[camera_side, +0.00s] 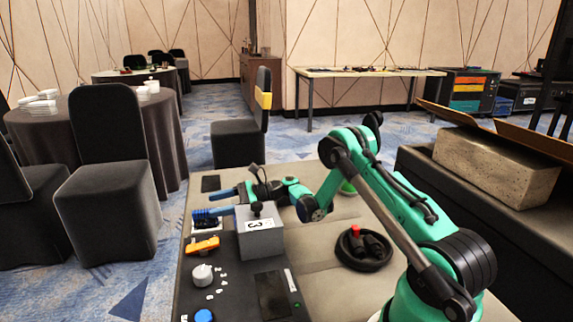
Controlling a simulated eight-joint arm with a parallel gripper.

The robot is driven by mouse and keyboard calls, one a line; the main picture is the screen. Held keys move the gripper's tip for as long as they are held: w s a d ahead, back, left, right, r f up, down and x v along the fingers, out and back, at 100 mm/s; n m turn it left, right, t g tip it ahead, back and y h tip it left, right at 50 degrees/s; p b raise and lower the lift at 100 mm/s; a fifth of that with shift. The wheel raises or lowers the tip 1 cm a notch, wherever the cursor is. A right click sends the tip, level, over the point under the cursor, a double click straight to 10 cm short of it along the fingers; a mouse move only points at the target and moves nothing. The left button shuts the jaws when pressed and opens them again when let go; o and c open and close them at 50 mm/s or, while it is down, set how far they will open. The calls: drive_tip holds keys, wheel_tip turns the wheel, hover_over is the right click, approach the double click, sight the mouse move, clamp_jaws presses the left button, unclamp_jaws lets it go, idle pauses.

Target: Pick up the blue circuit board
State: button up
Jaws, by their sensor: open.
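My gripper (204,204) is open, with two blue fingers pointing left and spread apart. It is at the far left part of the table, behind a grey box. A small dark blue piece on a white base (206,224) lies beside and just below the nearer finger; it may be the blue circuit board, but it is too small and partly covered to be sure. I see nothing held between the fingers. I cannot tell whether the nearer finger touches the piece.
The grey box (260,240) with a black knob and a "3" label stands close in front of my gripper. An orange part (202,245), a white knob (203,274) and a blue knob (204,315) are nearer. A black ring-shaped holder (364,250) is to the right.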

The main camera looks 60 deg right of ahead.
sight(204, 211)
drive_tip(key=shift+s+d+f+m+t+y, duration=0.2)
drive_tip(key=shift+s+d+f+m+t, duration=0.1)
drive_tip(key=shift+f+m, duration=0.15)
drive_tip(key=shift+s+d+f+m+t+y, duration=0.2)
drive_tip(key=shift+d+f+m+t, duration=0.1)
drive_tip(key=shift+f+m, duration=0.15)
drive_tip(key=shift+x, duration=2.7)
clamp_jaws()
